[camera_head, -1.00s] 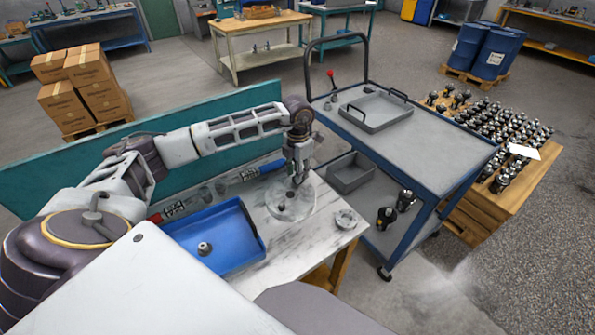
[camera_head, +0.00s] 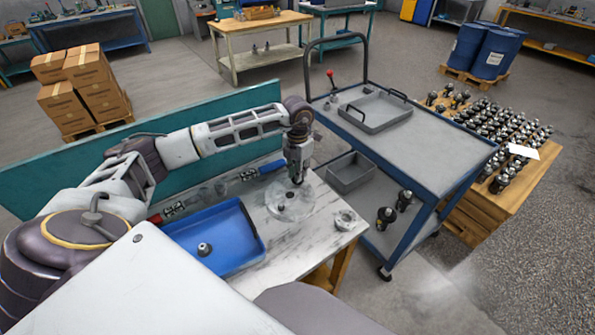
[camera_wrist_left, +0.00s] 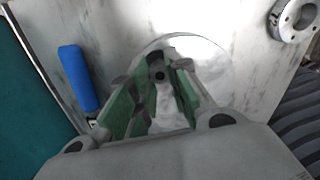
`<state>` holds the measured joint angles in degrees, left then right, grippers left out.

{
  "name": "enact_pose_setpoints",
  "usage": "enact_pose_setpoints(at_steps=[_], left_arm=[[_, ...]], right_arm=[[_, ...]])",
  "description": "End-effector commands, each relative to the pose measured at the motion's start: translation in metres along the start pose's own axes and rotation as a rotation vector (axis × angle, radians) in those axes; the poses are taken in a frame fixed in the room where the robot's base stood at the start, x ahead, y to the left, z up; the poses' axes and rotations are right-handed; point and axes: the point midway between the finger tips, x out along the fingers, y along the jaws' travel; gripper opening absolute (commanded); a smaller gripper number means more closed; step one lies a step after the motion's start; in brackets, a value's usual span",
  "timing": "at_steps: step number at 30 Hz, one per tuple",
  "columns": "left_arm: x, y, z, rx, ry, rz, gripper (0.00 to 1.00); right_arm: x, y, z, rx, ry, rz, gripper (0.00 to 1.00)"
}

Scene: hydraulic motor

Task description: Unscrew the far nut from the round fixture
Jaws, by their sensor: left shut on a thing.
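The round fixture (camera_head: 284,209) is a pale disc on the marble-topped bench. My left gripper (camera_head: 298,181) points down over its far side. In the left wrist view the disc (camera_wrist_left: 212,62) lies under the green-padded fingers (camera_wrist_left: 158,76). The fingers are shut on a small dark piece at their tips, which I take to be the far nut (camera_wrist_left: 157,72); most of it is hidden. I cannot tell whether it touches the disc. A small nut (camera_head: 204,248) lies in the blue tray (camera_head: 251,238). My right gripper is not in view.
A metal ring part (camera_head: 346,219) lies right of the fixture; it also shows in the wrist view (camera_wrist_left: 293,18). A blue-handled tool (camera_head: 272,167) lies behind the gripper. A teal panel (camera_head: 60,176) borders the bench; a cart (camera_head: 440,150) stands to the right.

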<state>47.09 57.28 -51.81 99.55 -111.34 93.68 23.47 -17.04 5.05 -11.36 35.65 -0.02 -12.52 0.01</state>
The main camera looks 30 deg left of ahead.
Motion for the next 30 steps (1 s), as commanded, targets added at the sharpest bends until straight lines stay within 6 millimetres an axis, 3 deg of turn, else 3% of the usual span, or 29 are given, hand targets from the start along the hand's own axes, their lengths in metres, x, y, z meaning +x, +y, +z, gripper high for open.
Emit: enact_pose_setpoints(at_steps=[18,30], left_arm=[[-0.002,-0.0018,0.0007,-0.341,-0.002,-0.004,0.0],[-0.0021,-0.0018,0.0011,-0.366,-0.003,-0.004,0.0]], right_arm=[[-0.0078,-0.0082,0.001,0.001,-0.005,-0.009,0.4],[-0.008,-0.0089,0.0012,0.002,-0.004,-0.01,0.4]])
